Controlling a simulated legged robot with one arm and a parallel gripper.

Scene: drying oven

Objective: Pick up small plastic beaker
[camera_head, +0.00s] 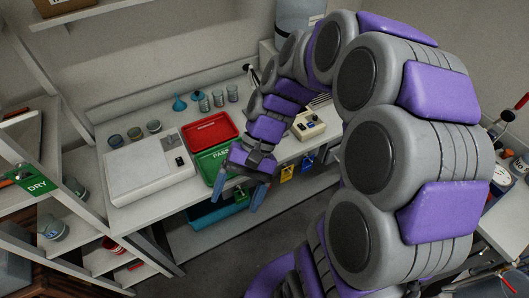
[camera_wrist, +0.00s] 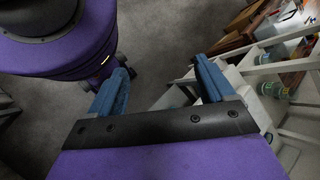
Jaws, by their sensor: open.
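Several small beakers or cups stand on the white bench (camera_head: 158,213). One group, with a grey-green cup (camera_head: 114,141), is behind the white box-shaped device; another group, with a clear beaker (camera_head: 204,103), is by the back wall. More containers, including a beaker (camera_head: 52,228), sit on the left shelf. I cannot tell which is the small plastic beaker. My gripper (camera_head: 234,205) is open and empty, pointing down in front of the bench's front edge, apart from all the beakers. In the wrist view, my gripper (camera_wrist: 162,66) has its blue fingers spread over grey floor.
A red tray (camera_head: 210,130) and a green tray (camera_head: 207,166) lie on the bench behind my gripper. The white device (camera_head: 143,172) is to their left. Shelf posts (camera_head: 50,175) stand at far left. A blue bin (camera_head: 207,215) sits under the bench. Grey floor (camera_head: 220,268) is free in front.

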